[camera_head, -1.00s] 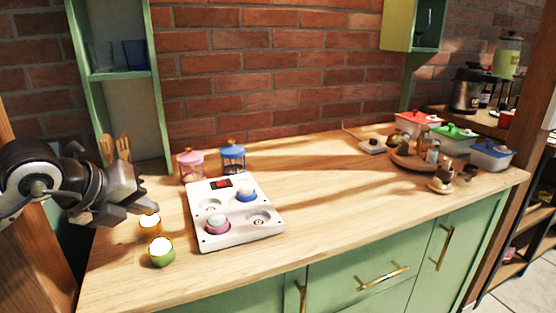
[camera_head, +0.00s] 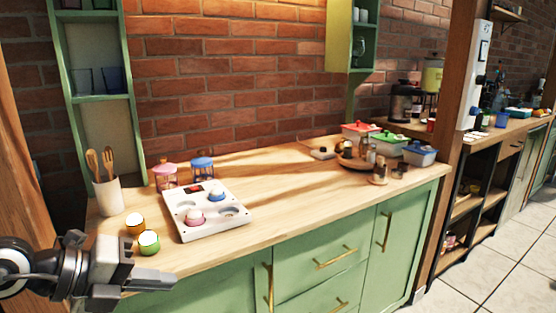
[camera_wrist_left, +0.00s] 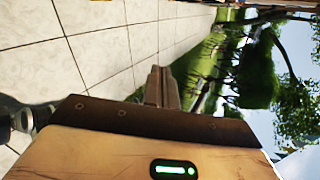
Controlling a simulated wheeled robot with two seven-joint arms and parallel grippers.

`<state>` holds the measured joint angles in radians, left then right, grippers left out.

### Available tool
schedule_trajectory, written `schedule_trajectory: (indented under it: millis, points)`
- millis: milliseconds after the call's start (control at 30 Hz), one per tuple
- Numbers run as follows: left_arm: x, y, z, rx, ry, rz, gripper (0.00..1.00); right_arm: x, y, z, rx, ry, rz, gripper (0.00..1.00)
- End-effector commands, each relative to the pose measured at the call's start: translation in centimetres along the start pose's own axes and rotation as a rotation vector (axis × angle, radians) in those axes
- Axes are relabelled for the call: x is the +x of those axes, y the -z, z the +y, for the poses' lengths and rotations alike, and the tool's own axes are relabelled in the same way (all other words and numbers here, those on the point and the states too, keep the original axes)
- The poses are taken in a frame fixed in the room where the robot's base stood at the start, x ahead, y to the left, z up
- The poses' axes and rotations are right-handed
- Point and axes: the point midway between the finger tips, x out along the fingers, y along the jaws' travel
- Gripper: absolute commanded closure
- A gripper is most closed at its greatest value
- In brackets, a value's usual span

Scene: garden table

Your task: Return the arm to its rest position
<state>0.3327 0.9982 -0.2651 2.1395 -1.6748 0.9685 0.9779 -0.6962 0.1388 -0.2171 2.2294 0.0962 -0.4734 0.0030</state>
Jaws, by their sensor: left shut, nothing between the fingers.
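My left gripper (camera_head: 150,283) is at the lower left of the head view, in front of the wooden counter's near left edge. Its fingers are together and hold nothing. In the left wrist view the closed fingers (camera_wrist_left: 162,88) stand out against floor tiles and greenery, apart from any object. My right gripper is in neither view.
Lidded containers (camera_head: 390,146) stand far right. The counter's middle is clear.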

Motion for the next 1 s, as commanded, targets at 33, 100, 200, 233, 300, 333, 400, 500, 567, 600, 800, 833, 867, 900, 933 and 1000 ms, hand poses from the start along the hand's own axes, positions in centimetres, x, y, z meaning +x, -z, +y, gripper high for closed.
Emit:
schedule_trajectory:
  millis: [33,100,200,233,300,333,400,500,567,600,800,833,867,900,933,1000]
  points:
    - [1.0,1.6,-0.8,-0.05,0.09,0.05,1.0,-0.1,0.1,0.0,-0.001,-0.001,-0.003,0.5]
    - [2.0,3.6,-2.4,-0.137,0.243,0.104,1.0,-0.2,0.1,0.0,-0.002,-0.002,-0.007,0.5]
    - [2.6,5.5,-4.6,-0.335,0.496,0.139,1.0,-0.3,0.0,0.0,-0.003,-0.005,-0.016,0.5]
    - [2.7,5.8,-5.0,-0.419,0.578,0.132,1.0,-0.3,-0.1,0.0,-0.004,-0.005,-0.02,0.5]
    - [2.6,5.5,-5.1,-0.664,0.754,0.074,1.0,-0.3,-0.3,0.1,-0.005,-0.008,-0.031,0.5]
    - [2.6,5.2,-4.4,-0.782,0.812,0.031,1.0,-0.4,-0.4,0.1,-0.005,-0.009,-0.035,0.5]
    - [3.0,4.6,-1.5,-1.074,0.891,-0.096,1.0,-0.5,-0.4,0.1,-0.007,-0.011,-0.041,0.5]
    - [4.4,6.0,5.2,-1.503,0.86,-0.303,1.0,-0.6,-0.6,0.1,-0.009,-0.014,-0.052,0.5]
    - [5.4,8.0,8.8,-1.704,0.788,-0.394,1.0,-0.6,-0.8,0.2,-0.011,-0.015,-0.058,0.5]
    - [6.0,9.6,10.8,-1.817,0.733,-0.438,1.0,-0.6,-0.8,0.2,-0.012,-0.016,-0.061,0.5]
    - [7.7,16.7,15.9,-2.163,0.49,-0.534,1.0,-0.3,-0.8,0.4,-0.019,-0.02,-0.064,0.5]
    - [7.9,17.4,16.2,-2.189,0.468,-0.536,1.0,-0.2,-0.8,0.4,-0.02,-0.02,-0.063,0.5]
    - [8.0,17.9,16.4,-2.207,0.45,-0.539,1.0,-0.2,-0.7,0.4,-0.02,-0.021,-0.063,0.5]
    - [8.1,18.4,16.6,-2.227,0.433,-0.54,1.0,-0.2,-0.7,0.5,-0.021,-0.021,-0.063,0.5]
    - [8.1,18.6,16.7,-2.236,0.426,-0.541,1.0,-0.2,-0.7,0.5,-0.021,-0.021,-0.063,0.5]
    - [8.2,18.8,16.8,-2.244,0.417,-0.541,1.0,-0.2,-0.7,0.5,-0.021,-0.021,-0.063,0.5]
